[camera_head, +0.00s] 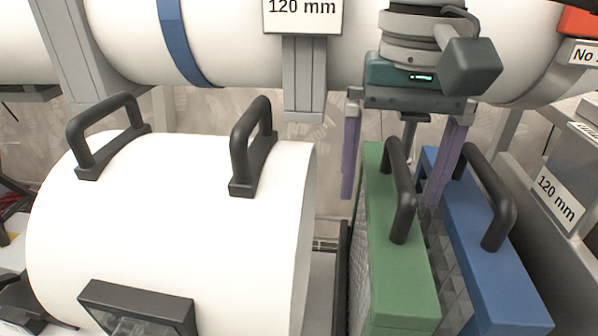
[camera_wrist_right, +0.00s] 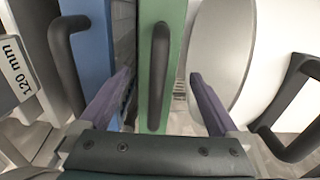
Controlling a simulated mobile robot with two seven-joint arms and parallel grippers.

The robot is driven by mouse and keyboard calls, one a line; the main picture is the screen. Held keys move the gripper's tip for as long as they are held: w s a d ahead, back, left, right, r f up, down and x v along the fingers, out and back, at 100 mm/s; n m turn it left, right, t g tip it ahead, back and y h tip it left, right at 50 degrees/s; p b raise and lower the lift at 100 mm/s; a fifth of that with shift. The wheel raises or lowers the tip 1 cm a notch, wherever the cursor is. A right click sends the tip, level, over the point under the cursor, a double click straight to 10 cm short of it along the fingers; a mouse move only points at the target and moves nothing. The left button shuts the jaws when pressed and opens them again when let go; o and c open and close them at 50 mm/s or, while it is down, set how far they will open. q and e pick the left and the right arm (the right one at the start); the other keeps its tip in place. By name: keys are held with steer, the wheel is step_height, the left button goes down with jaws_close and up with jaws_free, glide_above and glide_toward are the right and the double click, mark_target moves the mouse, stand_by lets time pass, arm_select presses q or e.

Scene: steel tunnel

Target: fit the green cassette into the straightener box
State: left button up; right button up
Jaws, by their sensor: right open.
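The green cassette (camera_head: 389,270) stands upright with a black bar handle (camera_head: 398,195) on top. It also shows in the right wrist view (camera_wrist_right: 174,85). My right gripper (camera_head: 391,198) is open above it, with purple fingers pointing down. In the wrist view the gripper (camera_wrist_right: 162,78) has one finger on each side of the green cassette and its handle, holding nothing. One finger is near the gap toward the blue cassette. I cannot tell which thing is the straightener box. My left gripper is not in view.
A blue cassette (camera_head: 490,260) with a black handle stands close right of the green one. A large white cylinder (camera_head: 190,220) with handles lies to the left. A white pipe (camera_head: 240,50) crosses above. A grey box labelled 120 mm (camera_head: 575,170) stands at right.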

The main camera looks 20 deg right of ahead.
mark_target(391, 200)
step_height(391, 200, down, 6)
steer(key=shift+s+d+r+b, duration=0.1)
steer(key=shift+d+r+b, duration=0.05)
steer(key=shift+r+b, duration=0.15)
steer(key=shift+c, duration=0.2)
jaws_close()
stand_by(0.5)
